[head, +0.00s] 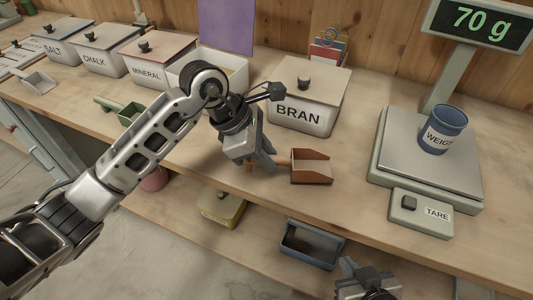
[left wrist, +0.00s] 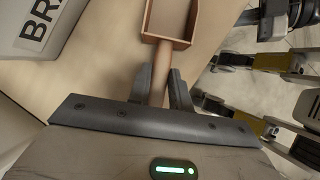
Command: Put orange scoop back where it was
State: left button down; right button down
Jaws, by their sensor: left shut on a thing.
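The orange scoop (head: 311,168) is at the bench's front part, in front of the BRAN bin (head: 303,105), with its open tray pointing right. My left gripper (head: 263,160) is shut on the scoop's handle. In the left wrist view, the two fingers (left wrist: 164,88) close around the handle and the scoop's tray (left wrist: 170,22) extends beyond them. I cannot tell whether the scoop touches the bench top.
A scale (head: 432,150) bears a blue WEIGH cup (head: 444,130); its display reads 70 g. A TARE box (head: 420,213) stands in front. Left are MINERAL (head: 155,62), CHALK and SALT bins, an open bin and a green scoop (head: 130,115). A blue tray (head: 311,243) and yellow box (head: 221,207) sit on the lower shelf.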

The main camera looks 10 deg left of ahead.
pick_arm(q)
jog(key=shift+f, duration=0.65)
jog(key=c, duration=1.7)
grip_release()
jog(key=shift+f, duration=0.15)
jog(key=o, duration=0.4)
